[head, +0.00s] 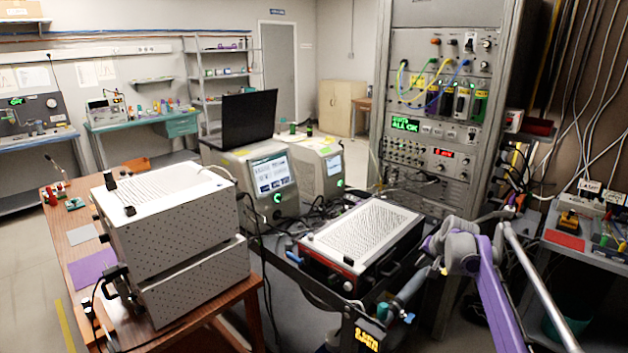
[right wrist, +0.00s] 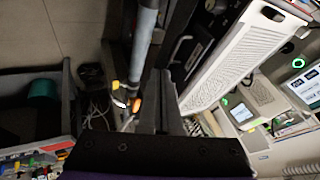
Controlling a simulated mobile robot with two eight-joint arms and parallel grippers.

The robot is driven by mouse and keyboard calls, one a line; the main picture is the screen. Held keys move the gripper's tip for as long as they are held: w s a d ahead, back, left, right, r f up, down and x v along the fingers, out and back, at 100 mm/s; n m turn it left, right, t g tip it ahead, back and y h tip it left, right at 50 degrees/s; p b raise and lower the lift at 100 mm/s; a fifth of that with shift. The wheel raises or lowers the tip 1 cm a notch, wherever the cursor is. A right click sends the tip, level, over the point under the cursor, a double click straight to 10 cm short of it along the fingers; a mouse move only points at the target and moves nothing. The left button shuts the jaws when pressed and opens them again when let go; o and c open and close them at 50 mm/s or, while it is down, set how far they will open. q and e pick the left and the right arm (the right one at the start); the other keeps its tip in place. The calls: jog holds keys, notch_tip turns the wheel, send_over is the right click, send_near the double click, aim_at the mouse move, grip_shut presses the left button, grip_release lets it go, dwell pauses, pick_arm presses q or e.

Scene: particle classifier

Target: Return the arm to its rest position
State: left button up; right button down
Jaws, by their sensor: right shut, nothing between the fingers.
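My right arm (head: 490,290) is purple and grey and shows at the right of the head view, bent beside the cart. My right gripper (right wrist: 160,88) shows in the right wrist view with its two dark fingers together and nothing between them. A grey-blue bar (right wrist: 144,42) with an orange and white end runs close to the left of the fingers. I cannot tell from the wrist view whether they touch. The gripper's fingers are hard to make out in the head view. My left gripper is not in view.
A perforated white-topped instrument (head: 365,238) sits on the cart left of my arm. A tall equipment rack (head: 440,100) stands behind, with hanging cables at right. Two stacked perforated boxes (head: 170,235) stand on a wooden table at left. A side bench (head: 590,238) holds tools. Open floor lies at far left.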

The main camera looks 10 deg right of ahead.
jog(key=s+a+r+n, duration=0.2)
jog(key=s+a, duration=0.6)
jog(key=s, duration=0.3)
jog(key=s+a+r+n, duration=0.2)
jog(key=s+a+n, duration=0.1)
jog(key=s+a, duration=0.65)
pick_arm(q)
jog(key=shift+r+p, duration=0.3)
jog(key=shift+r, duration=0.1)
pick_arm(e)
jog(key=s+a+f+n, duration=0.1)
jog(key=s+f, duration=0.3)
jog(key=s, duration=0.4)
jog(key=s+a+f+n, duration=0.1)
jog(key=s+a+f, duration=0.1)
jog(key=s, duration=0.6)
jog(key=s+a+f+n+g, duration=0.1)
jog(key=s+f, duration=0.4)
jog(key=s, duration=0.3)
jog(key=shift+s+a+f, duration=0.2)
jog(key=shift+s+f, duration=0.05)
jog(key=shift+f, duration=0.05)
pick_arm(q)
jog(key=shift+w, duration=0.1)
